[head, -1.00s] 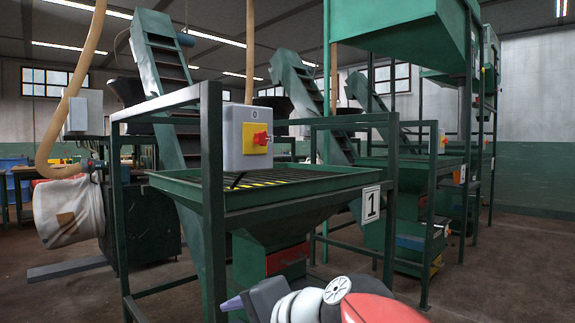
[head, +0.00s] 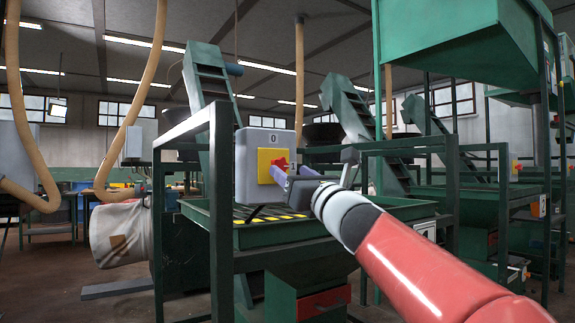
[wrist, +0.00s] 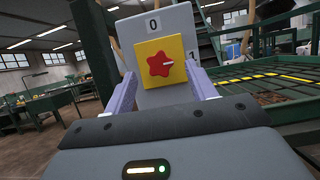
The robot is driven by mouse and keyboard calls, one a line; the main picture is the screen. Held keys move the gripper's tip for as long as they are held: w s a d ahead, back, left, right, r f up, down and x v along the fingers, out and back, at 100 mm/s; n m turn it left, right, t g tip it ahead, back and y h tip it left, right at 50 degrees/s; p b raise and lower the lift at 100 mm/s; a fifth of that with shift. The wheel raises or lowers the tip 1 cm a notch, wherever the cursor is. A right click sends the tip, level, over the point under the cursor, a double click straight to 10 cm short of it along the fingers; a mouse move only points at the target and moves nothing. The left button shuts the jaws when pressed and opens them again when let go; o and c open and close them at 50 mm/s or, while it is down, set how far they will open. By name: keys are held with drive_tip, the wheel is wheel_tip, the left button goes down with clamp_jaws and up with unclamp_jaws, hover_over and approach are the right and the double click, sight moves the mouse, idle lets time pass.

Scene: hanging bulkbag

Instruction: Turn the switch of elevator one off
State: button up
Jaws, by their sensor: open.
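The switch is a red star-shaped knob (head: 280,168) on a yellow plate (head: 266,160), fixed to a grey box (head: 246,185) marked 0 at the top. In the wrist view the red knob (wrist: 159,64) faces me, with a pale mark pointing right toward the 1 at the box's right edge. My gripper (head: 285,180) is open, its lilac fingers close to the knob. In the wrist view my gripper (wrist: 162,88) has one finger on each side of the yellow plate. I cannot tell whether the fingers touch the knob.
A green hopper tray (head: 275,237) with a yellow-black striped edge lies below the box. A dark green frame post (head: 220,220) stands just left of the box. A white bulk bag (head: 120,235) is at the left. Other elevators stand behind on the right.

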sight(282, 166)
drive_tip(key=shift+p+x, duration=0.45)
drive_tip(key=shift+x, duration=1.4)
drive_tip(key=c, duration=1)
